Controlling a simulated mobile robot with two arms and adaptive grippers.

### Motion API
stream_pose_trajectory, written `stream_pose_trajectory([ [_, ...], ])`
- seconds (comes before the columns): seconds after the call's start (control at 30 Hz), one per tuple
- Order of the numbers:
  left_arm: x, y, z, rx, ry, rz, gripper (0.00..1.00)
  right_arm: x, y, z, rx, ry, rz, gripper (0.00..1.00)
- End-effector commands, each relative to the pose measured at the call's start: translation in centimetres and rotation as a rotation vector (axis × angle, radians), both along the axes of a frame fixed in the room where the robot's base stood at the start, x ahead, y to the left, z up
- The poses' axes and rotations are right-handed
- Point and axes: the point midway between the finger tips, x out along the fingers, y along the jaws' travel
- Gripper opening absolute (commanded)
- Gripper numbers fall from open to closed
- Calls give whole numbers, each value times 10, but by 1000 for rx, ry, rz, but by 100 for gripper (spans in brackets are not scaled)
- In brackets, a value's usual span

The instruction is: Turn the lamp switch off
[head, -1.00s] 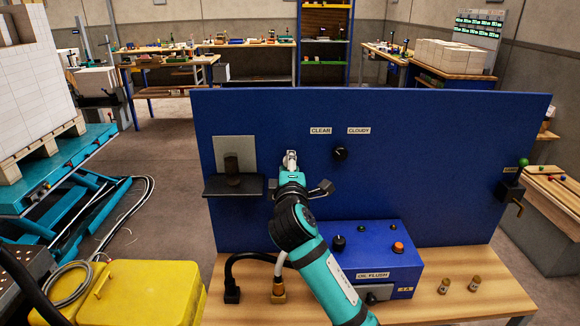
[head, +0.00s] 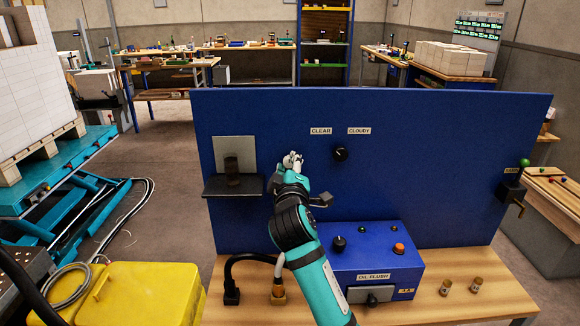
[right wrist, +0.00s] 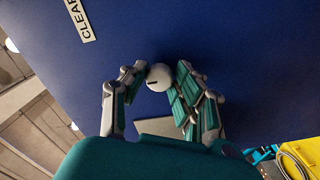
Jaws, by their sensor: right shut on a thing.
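My right gripper (head: 293,158) reaches up to the blue panel, left of the CLEAR label. In the right wrist view its fingers (right wrist: 160,70) are shut on a pale round knob (right wrist: 158,80) with a short dark mark on its face. The fingers sit on either side of the knob. In the head view the gripper mostly hides this knob. I cannot read a lamp label beside it. My left gripper is not in view.
The upright blue panel (head: 430,135) stands on a wooden bench (head: 470,310). A black dial (head: 340,154) sits under the CLEAR and CLOUDY labels. A dark shelf (head: 222,190) juts out left of my gripper, and a blue OIL FLUSH box (head: 375,260) stands below. A lever (head: 510,194) is at the right edge.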

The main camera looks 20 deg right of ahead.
Motion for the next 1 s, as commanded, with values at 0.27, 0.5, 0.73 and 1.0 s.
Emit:
stream_pose_trajectory([
  [0.27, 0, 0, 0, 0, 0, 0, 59, 0, 1, -3, 3, 6, 0, 38],
  [0.5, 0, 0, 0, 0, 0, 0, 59, 0, 0, -1, 1, 3, 1, 52],
  [0.73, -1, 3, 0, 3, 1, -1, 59, -7, 3, -1, 0, 1, 2, 52],
  [1.0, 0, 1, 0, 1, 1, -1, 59, -56, 17, -2, 2, 3, 3, 52],
])
